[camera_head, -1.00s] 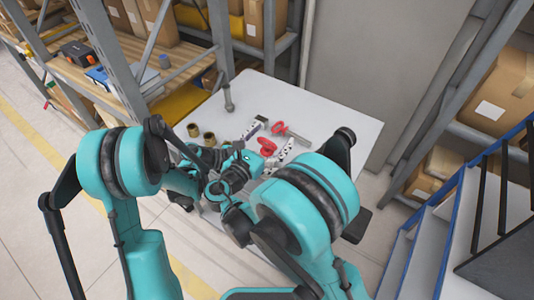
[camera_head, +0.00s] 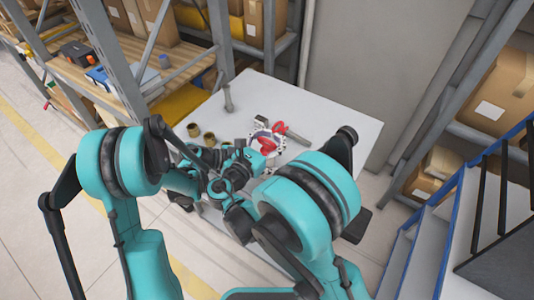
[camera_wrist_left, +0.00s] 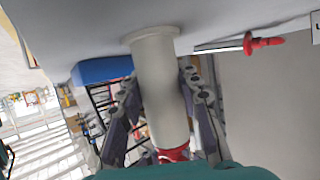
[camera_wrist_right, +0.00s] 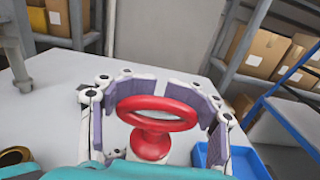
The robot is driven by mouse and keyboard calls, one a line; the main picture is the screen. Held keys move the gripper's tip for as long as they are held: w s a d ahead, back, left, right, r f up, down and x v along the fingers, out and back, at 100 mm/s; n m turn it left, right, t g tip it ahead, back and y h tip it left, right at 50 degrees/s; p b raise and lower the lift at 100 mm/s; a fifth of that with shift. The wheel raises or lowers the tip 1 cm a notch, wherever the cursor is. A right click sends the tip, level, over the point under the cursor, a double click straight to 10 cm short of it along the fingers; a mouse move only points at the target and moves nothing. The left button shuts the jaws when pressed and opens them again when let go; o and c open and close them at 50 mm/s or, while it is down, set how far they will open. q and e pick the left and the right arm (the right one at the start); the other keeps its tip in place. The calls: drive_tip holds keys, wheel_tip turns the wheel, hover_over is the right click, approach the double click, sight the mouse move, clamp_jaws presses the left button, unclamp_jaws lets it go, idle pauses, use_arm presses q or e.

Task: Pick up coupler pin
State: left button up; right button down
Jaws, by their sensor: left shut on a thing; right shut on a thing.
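The red ring also shows in the head view (camera_head: 267,146). My left gripper (camera_wrist_left: 158,77) is shut on a pale grey flanged cylinder (camera_wrist_left: 160,70) in the left wrist view. Red (camera_wrist_left: 172,154) shows at the cylinder's lower end in that picture; whether it is the same pin's collar I cannot tell for sure. Another red-headed pin with a grey shaft (camera_head: 298,137) lies on the table behind.
A white table (camera_head: 345,110) carries the parts. A grey post (camera_head: 228,97) stands at the back left. Brass rings (camera_head: 209,138) stand at the left. A blue bin (camera_wrist_right: 232,160) is right of the right gripper. The table's right part is clear.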

idle(0.6)
wheel_tip(320, 180, up, 18)
idle(0.4)
use_arm(q)
drive_tip(key=o, duration=1.3)
drive_tip(key=v, duration=1.2)
drive_tip(key=shift+s, duration=0.1)
